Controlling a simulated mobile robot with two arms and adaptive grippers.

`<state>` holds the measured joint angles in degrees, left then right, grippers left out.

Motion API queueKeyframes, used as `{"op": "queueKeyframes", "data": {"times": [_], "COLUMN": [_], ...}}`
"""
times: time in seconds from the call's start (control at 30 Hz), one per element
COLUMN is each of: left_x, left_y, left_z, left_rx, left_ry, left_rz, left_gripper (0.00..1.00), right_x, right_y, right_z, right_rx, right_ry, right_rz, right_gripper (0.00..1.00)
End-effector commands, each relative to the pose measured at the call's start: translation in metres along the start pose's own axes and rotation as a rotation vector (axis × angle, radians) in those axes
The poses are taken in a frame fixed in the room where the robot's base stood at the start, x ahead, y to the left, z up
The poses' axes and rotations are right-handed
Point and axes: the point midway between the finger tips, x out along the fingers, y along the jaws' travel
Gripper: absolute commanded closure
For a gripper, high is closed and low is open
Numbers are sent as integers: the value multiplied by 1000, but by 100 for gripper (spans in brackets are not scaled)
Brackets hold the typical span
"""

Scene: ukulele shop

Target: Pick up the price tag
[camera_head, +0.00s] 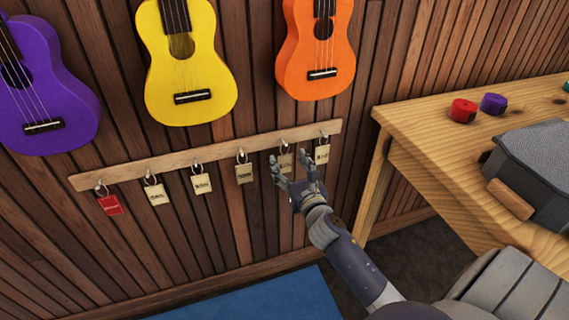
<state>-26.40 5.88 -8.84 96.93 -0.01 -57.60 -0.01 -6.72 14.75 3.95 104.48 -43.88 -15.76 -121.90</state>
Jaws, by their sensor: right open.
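Several price tags hang from hooks on a wooden rail (215,158) on the wall. A red tag (111,205) hangs at the far left. Cream tags follow to the right: one (157,195), another (202,184), a third (244,174), then one (286,161) just behind my right gripper and one (322,154) at the rail's right end. My right gripper (291,170) is open, its fingers pointing up at the two rightmost tags. It partly covers the tag behind it. Whether it touches that tag I cannot tell. My left gripper is not in view.
Purple (42,95), yellow (186,75) and orange (316,55) ukuleles hang above the rail. A wooden table (440,165) stands at the right, holding a grey case (540,160) and small red (463,110) and purple (493,103) rolls. A blue mat (260,300) lies on the floor.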

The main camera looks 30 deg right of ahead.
Motion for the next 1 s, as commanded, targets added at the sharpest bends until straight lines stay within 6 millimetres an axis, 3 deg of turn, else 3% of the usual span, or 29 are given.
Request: {"op": "queueKeyframes", "data": {"times": [0.17, 0.43, 0.47, 0.63, 1.0], "left_x": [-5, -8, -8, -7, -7], "left_y": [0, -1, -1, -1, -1], "left_z": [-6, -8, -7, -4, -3], "left_rx": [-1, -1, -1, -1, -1], "left_ry": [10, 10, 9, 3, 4], "left_rz": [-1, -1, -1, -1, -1], "left_gripper": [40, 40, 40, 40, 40], "right_x": [22, 24, 24, 24, 24], "right_y": [0, 0, 0, 0, 0], "right_z": [0, 0, 0, 0, 0], "right_rx": [1, 0, 0, 0, 0], "right_ry": [-1, 1, 1, 1, 0], "right_rz": [0, 0, 0, 0, 0], "right_gripper": [38, 38, 41, 72, 74]}}
